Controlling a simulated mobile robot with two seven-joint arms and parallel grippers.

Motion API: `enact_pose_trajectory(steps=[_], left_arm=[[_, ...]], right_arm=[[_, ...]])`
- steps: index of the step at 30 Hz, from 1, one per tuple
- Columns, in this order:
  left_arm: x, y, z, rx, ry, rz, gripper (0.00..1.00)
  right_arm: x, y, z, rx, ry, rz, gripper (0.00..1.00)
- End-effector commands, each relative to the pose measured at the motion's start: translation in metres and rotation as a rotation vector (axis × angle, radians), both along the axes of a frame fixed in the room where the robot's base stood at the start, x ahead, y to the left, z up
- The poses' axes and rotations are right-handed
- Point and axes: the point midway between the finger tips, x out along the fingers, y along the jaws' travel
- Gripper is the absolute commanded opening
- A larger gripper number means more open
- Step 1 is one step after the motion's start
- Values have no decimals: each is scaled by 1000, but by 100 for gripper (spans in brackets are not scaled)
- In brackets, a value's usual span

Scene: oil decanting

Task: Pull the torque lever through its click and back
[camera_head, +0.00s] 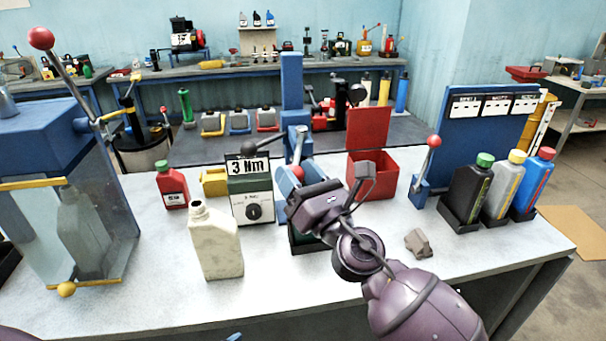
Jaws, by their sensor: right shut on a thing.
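A blue post (291,80) stands at the centre of the bench, behind my right gripper. A green and white box with a dial (254,208) and a "3 Nm" sign (248,170) stands to its left. My right gripper (292,182) reaches up from the lower right to the front of the post. It is shut on what looks like the torque lever there. The gripper hides most of the lever and its joint. A dark round knob (248,147) shows at the top of the sign. My left gripper is out of view.
A cream jug (215,243) stands close on the left, with a red bottle (172,186) behind it. A red open box (372,180), a small red-knobbed lever (433,142) and several capped bottles are to the right. A grey lump (418,243) lies near my wrist.

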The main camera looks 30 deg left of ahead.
Motion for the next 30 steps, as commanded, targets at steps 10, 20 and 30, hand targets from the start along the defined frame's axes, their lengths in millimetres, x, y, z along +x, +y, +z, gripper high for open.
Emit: enact_pose_trajectory(steps=[10, 20, 30], left_arm=[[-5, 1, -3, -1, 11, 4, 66], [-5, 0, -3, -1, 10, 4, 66], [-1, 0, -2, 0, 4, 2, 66]], right_arm=[[-6, 6, 4, 1, -7, 19, 66], [-6, 6, 4, 1, -6, 18, 66], [-10, -8, -4, 0, -4, 15, 66]])
